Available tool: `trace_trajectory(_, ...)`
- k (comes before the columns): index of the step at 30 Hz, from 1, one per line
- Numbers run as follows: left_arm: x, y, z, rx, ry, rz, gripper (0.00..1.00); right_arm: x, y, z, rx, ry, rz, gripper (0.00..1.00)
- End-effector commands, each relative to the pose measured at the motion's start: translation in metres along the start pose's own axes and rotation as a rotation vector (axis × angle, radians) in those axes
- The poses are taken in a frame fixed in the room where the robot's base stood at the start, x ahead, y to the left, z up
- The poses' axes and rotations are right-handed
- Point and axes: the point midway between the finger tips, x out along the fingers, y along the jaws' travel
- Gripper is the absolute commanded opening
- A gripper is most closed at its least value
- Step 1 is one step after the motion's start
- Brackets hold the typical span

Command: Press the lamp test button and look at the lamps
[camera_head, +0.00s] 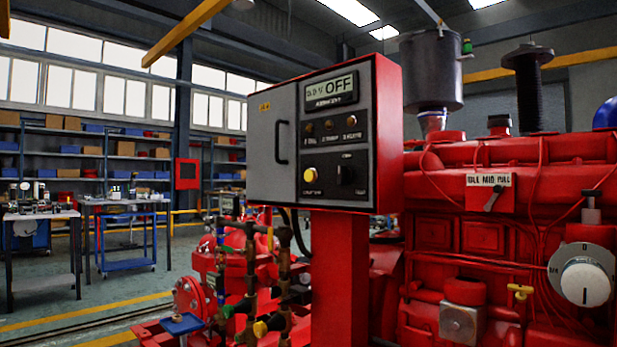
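A red control box with a grey front panel (262,160) stands on a red post in the middle of the view. Its display (331,90) reads OFF. Below the display, a row of three small lamps (329,125) looks dark, brownish and unlit. A round yellow button (310,174) sits at the lower left of the black plate, with a label too small to read under it. A black rotary switch (345,174) is to its right. Neither of my grippers shows in this view, and nothing touches the panel.
The red diesel engine (480,235) fills the right side, with a lever plate marked IDLE MID FULL (489,181) and a round white knob (585,281). Pipes and valves (255,280) stand below left of the box. Workbenches (40,215) and shelves are further left.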

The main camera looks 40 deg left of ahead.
Motion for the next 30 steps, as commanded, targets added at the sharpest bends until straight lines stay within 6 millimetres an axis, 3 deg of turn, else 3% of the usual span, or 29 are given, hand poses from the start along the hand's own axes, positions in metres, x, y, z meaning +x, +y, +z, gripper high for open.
trace_trajectory(1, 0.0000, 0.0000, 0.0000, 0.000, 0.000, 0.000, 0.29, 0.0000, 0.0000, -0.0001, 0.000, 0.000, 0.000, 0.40)
trace_trajectory(8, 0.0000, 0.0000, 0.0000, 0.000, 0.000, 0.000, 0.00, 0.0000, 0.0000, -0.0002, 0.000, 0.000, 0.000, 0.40)
trace_trajectory(30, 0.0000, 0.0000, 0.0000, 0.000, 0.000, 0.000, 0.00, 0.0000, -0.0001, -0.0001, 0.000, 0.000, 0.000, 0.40)
